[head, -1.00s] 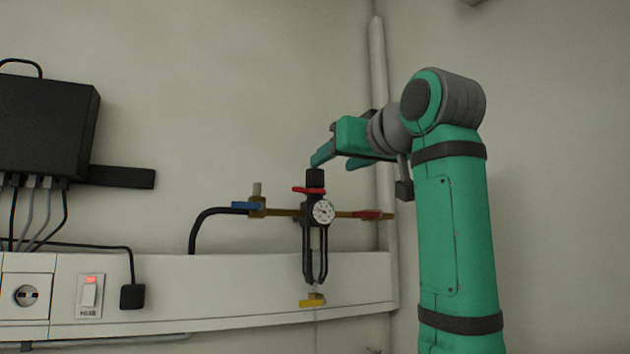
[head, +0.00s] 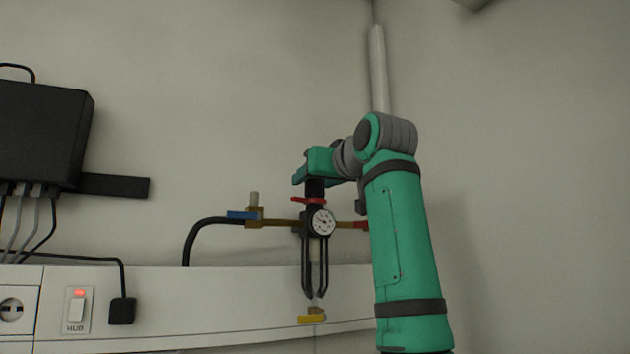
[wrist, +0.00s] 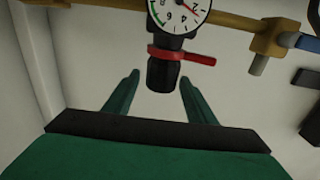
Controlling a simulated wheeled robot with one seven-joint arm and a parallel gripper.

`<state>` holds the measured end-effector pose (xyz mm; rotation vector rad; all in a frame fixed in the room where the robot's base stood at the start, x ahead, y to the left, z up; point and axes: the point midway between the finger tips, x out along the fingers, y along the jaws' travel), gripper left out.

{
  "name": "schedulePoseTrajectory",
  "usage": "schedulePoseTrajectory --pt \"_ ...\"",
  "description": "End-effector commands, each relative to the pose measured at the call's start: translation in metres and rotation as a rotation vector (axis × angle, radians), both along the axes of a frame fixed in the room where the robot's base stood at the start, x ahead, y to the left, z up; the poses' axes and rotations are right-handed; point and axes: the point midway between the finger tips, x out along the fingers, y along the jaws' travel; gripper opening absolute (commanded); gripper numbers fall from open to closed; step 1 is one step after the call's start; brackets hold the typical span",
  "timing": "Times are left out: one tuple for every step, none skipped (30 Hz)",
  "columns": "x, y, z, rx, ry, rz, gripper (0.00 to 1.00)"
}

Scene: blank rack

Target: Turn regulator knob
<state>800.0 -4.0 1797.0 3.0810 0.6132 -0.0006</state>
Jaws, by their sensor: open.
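The regulator has a black knob (head: 315,187) on top, with a red ring (head: 308,200) below it and a round white gauge (head: 321,222) on its front. In the wrist view the knob (wrist: 161,76) lies between my two green fingers, with a visible gap on each side. My gripper (wrist: 152,88) is open and empty. In the head view my gripper (head: 297,179) is at the knob's height and hides part of its upper end. The red ring also shows in the wrist view (wrist: 190,56), just beyond the fingertips.
A brass pipe runs behind the regulator, with a blue-handled valve (head: 243,215) at left and a red handle (head: 361,225) partly behind my arm. A yellow tap (head: 312,316) hangs below. A black box (head: 45,130) and a white switch (head: 77,309) are further left.

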Motion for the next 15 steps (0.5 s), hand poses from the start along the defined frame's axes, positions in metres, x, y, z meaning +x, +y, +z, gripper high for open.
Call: schedulePoseTrajectory --pt "0.0019 0.001 0.0002 0.0 0.0 0.0 0.51" --pt "0.0026 0.0013 0.0002 0.0 0.0 0.0 0.51" --pt "0.0032 0.0015 0.0002 0.0 0.0 0.0 0.51" --pt "0.0034 0.0016 0.0002 0.0 -0.001 0.0 0.51" --pt "0.0035 0.0017 0.0002 0.0 -0.001 0.0 0.51" --pt "0.0035 0.0018 0.0002 0.0 -0.001 0.0 0.51" --pt "0.0034 0.0017 0.0002 0.0 -0.001 0.0 0.51" --pt "0.0034 0.0017 0.0002 0.0 -0.001 0.0 0.51" --pt "0.0033 0.0017 0.0002 0.0 -0.001 0.0 0.51" --pt "0.0033 0.0017 0.0002 0.0 -0.001 0.0 0.51" --pt "0.0033 0.0017 0.0002 0.0 -0.001 0.0 0.44" --pt "0.0033 0.0018 0.0002 0.0 -0.001 0.0 0.34" --pt "0.0033 0.0017 0.0002 0.0 0.0 0.0 0.27" --pt "0.0033 0.0018 0.0002 0.0 -0.001 0.0 0.2" --pt "0.0032 0.0017 0.0002 0.0 -0.001 0.0 0.1"
